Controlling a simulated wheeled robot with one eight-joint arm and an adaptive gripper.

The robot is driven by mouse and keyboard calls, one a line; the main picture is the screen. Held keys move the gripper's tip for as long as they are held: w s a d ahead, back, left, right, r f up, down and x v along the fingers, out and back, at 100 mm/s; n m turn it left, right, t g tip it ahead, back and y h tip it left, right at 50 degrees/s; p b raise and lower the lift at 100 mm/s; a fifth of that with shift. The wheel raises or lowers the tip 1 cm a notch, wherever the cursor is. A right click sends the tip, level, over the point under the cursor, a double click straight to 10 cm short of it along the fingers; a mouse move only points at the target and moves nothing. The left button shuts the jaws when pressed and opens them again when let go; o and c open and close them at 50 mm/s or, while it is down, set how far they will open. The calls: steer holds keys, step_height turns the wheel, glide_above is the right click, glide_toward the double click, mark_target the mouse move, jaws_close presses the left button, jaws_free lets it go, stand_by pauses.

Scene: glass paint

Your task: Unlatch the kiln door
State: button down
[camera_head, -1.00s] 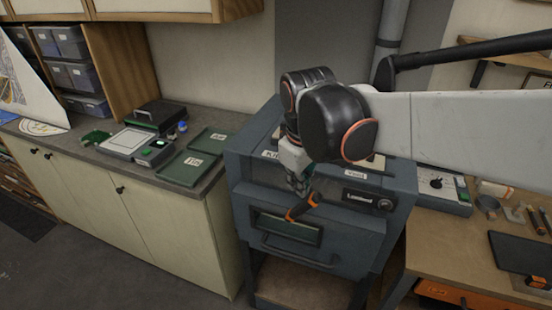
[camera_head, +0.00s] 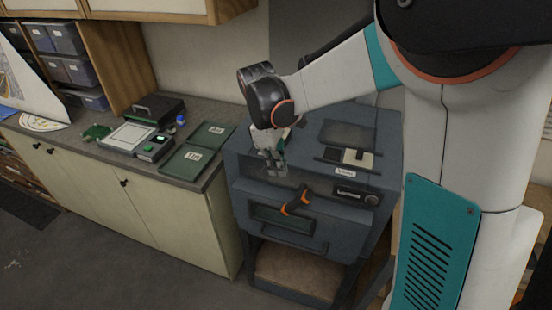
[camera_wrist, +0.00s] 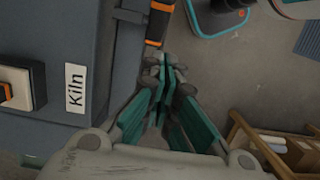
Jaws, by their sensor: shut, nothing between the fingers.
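The blue-grey kiln (camera_head: 385,150) stands in the middle of the head view. Its front door (camera_head: 290,243) looks shut, with a dark window and a bar handle. The black and orange latch handle (camera_head: 297,201) sits on the front, slanting from lower left to upper right. My gripper (camera_head: 279,172) is shut and empty above and left of the latch handle. In the wrist view, my closed fingers (camera_wrist: 164,65) point toward the latch handle (camera_wrist: 159,22), which lies just beyond the tips. I cannot tell whether they touch.
A counter (camera_head: 205,185) with green trays (camera_head: 188,162) and a light pad (camera_head: 132,136) stands left of the kiln. A control with a pale plate (camera_head: 358,157) is on the kiln top. A "Kiln" label (camera_wrist: 75,88) shows in the wrist view. Floor is open in front.

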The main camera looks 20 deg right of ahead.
mark_target(311, 197)
steer(key=shift+s+d+f, duration=0.4)
steer(key=shift+d+f, duration=0.2)
steer(key=shift+f, duration=0.7)
steer(key=shift+s+d+f, duration=0.45)
steer(key=shift+d+f, duration=0.1)
steer(key=shift+f, duration=0.75)
steer(key=shift+s+d+f, duration=0.4)
steer(key=shift+d+f, duration=0.2)
steer(key=shift+f, duration=0.7)
steer(key=shift+d, duration=0.1)
steer(key=shift+s+d+y, duration=0.15)
steer(key=shift+s+y, duration=0.05)
steer(key=shift+y, duration=0.1)
steer(key=shift+s+d+t+y+b, duration=0.1)
steer(key=shift+d+t+y+b, duration=0.1)
steer(key=shift+t+y+b, duration=0.2)
steer(key=shift+s+d+t+y+b, duration=0.45)
steer(key=shift+d+t+y+b, duration=0.15)
steer(key=shift+y, duration=0.2)
steer(key=s+d+t+y+b, duration=0.1)
steer(key=y+b, duration=0.1)
steer(key=d+f+t+y+b, duration=0.1)
steer(key=t+y+b, duration=0.1)
steer(key=shift+s+d+f, duration=0.15)
steer(key=shift+s+d, duration=0.05)
steer(key=shift+s, duration=0.15)
steer(key=shift+s+d+f+b, duration=0.35)
steer(key=shift+d+b, duration=0.1)
steer(key=shift+b, duration=0.5)
